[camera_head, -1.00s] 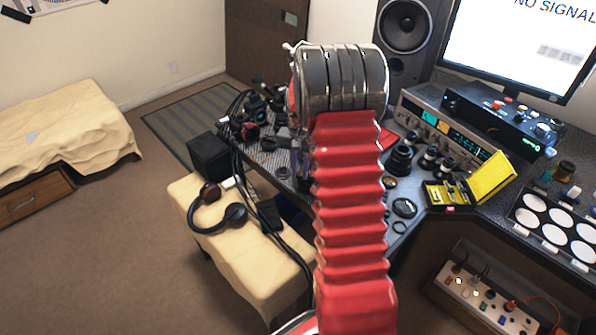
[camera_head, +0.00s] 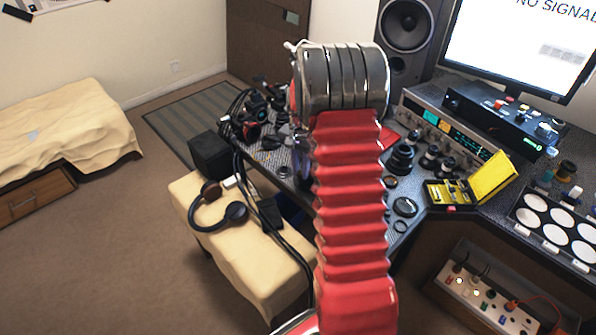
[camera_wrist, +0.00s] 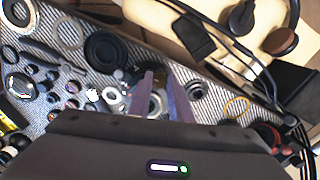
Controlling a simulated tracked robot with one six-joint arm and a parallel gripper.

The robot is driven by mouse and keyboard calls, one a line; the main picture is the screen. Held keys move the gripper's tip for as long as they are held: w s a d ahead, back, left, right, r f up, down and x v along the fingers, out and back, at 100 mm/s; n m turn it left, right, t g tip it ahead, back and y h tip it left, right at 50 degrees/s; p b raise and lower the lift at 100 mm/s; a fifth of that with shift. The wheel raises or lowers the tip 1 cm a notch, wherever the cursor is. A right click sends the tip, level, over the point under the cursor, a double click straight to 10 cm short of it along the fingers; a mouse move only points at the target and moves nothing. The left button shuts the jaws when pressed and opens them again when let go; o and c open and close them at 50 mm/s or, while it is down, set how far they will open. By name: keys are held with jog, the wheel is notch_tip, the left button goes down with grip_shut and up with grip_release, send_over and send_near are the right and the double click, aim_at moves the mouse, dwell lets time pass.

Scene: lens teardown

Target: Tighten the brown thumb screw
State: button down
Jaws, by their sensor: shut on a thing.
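My gripper (camera_wrist: 161,82) points down over the patterned desk top in the wrist view. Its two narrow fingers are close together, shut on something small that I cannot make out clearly. A silvery ring-shaped part (camera_wrist: 157,104) shows between and below the fingers. I cannot pick out the brown thumb screw for certain in either view. In the head view my red arm and grey wrist housing cover the middle of the desk, and the gripper is hidden behind them.
Lens rings and small parts crowd the desk left of the fingers, including a black ring (camera_wrist: 105,50). Headphones (camera_head: 219,208) lie on the cream bench (camera_head: 262,275). A yellow case (camera_head: 492,178) stands open on the right. Cables hang at the desk's left edge.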

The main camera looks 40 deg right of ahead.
aim_at(301, 173)
jog(key=shift+d+r+m, duration=0.1)
jog(key=shift+m, duration=1.7)
jog(key=c, duration=1.6)
grip_release()
notch_tip(301, 173, up, 14)
jog(key=shift+f, duration=0.2)
